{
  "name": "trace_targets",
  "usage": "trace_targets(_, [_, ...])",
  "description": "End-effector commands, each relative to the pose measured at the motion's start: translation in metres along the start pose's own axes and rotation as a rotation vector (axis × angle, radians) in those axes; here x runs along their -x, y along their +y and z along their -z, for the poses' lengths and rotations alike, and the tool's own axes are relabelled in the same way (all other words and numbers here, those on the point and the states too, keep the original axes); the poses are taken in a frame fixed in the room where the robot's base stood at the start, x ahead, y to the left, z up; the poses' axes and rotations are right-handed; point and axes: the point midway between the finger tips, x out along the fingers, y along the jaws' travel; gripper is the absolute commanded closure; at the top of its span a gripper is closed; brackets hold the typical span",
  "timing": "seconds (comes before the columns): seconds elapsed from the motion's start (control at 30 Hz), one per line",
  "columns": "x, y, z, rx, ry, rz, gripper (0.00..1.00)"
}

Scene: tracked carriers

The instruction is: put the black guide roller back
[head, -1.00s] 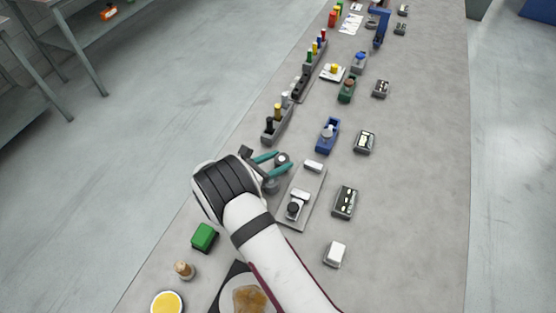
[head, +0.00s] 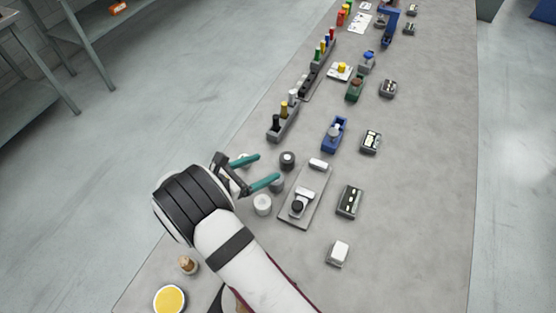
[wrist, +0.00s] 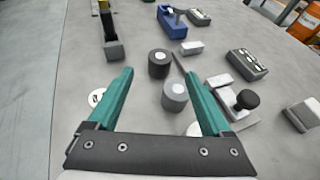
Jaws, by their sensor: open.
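The black guide roller (head: 287,160) is a short dark cylinder with a grey top and a dark centre. It stands upright on the table, and it also shows in the wrist view (wrist: 160,63). My gripper (head: 267,169) is open and empty, its teal fingers pointing toward the roller. In the wrist view, the roller stands just beyond the fingertips, between their lines. A grey roller (wrist: 174,95) stands right beside it, nearer to my gripper and close to the right finger. It is partly hidden by a finger in the head view.
A white roller (head: 262,204) and a pale disc (wrist: 97,97) lie near the fingers. A grey plate (head: 318,188) with a black-knobbed fixture is to the right. A grey rack (head: 283,126) with coloured pegs and a blue carrier (head: 334,134) stand beyond.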

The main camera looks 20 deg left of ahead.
Motion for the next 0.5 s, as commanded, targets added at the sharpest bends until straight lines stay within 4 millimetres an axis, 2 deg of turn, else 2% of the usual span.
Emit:
trace_targets(0.03, [0.011, 0.000, 0.000, 0.001, 0.000, -0.003, 0.16])
trace_targets(0.13, [0.027, 0.000, 0.000, 0.001, 0.000, -0.001, 0.16])
trace_targets(0.23, [0.034, 0.000, 0.000, 0.000, 0.000, 0.001, 0.16])
trace_targets(0.37, [0.033, -0.003, -0.004, -0.015, 0.005, 0.015, 0.16])
trace_targets(0.47, [0.015, -0.034, -0.039, -0.172, 0.054, 0.148, 0.16])
trace_targets(0.5, [0.004, -0.061, -0.063, -0.298, 0.087, 0.251, 0.16])
